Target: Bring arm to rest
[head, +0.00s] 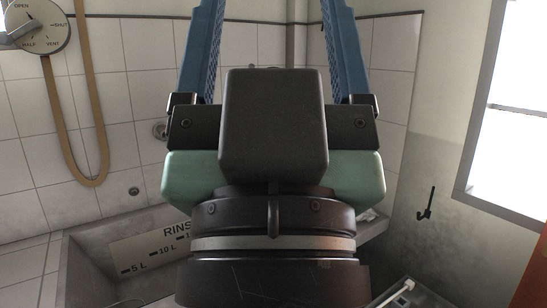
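My gripper (272,15) fills the middle of the head view, pointing up and away from the camera. The fingertips run out of the top of the picture. I see nothing held in the part of the gap that shows. The gripper body and wrist hide much of what lies behind them.
A concrete washtub (85,262) with litre marks lies behind and below my wrist. A round dial (38,28) and a hanging tan hose (66,150) are on the left wall. A black hook (427,204) and bright window (510,130) are at right.

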